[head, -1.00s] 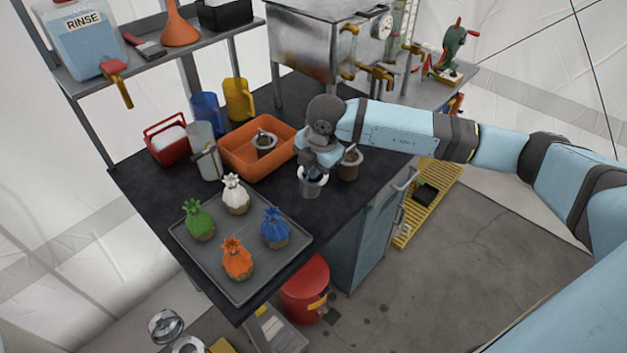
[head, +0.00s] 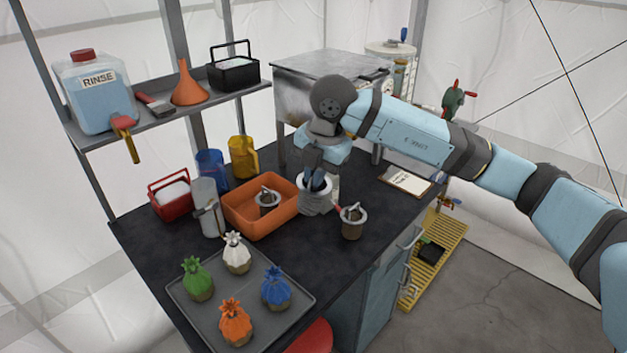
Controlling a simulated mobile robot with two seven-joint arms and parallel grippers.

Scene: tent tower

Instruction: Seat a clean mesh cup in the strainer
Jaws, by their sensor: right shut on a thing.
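My right gripper (head: 316,180) is shut, fingers pointing down, over the black bench. It holds what looks like the grey mesh cup (head: 316,204), whose pale rim surrounds the fingertips. I cannot tell where this cup ends and whether the strainer's body is under or around it. A bit of red and pale fitting (head: 336,200) shows just to its right. A brown-filled cup with a bail handle (head: 352,225) stands upright on the bench to the right. A similar cup (head: 267,202) stands in the orange tub (head: 245,227). My left gripper is out of view.
A grey tray (head: 200,318) of several tied bundles lies in front. A clear jug (head: 208,205), red caddy (head: 170,195), blue jug (head: 211,170) and yellow jug (head: 243,157) stand left. A metal tank (head: 305,82) stands behind; a clipboard (head: 406,180) lies right.

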